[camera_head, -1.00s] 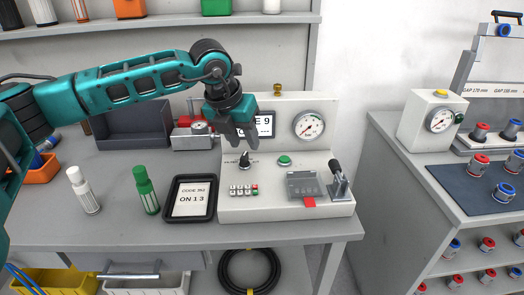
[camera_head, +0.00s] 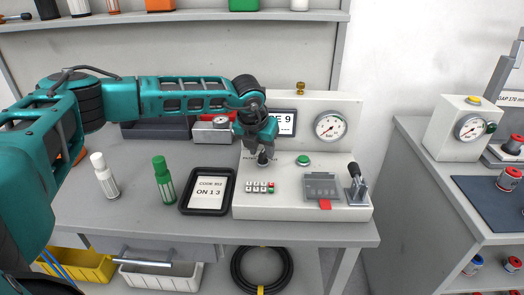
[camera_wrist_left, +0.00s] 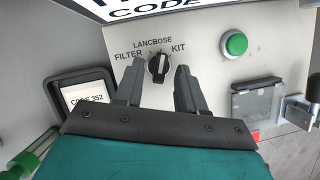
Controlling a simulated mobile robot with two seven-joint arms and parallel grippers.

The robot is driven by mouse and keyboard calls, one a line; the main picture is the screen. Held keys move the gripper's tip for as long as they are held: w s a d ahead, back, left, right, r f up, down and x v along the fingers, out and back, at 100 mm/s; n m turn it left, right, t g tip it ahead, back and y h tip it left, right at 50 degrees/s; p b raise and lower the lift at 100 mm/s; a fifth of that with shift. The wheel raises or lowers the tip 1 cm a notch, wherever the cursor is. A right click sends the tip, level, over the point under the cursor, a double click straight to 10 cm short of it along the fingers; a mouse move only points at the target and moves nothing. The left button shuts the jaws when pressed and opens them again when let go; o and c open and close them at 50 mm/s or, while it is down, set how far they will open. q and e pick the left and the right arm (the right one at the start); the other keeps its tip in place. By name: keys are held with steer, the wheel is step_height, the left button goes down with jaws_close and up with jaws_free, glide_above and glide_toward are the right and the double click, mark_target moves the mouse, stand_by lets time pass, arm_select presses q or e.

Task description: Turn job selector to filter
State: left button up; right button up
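The job selector is a black knob (camera_head: 263,160) with a white mark, on the sloped face of the white test panel (camera_head: 340,202). In the left wrist view the knob (camera_wrist_left: 159,68) sits below a middle label that reads roughly "LANCROSE". "FILTER" is printed at its left and "KIT" at its right. The white mark points up, roughly to the middle label. My left gripper (camera_head: 263,150) is over the knob. In the left wrist view its two fingers (camera_wrist_left: 159,66) are apart, one on each side of the knob, with gaps visible. My right gripper is not in view.
A green button (camera_head: 303,160), keypad (camera_head: 260,187), grey hinged cover (camera_head: 322,185) and lever (camera_head: 356,185) are on the panel. A black tray with a code card (camera_head: 208,192), a green bottle (camera_head: 164,182) and a white bottle (camera_head: 104,177) stand to the left.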

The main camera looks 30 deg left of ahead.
arm_select(q)
steer(key=shift+w+f, duration=0.25)
steer(key=shift+f, duration=0.4)
jaws_close()
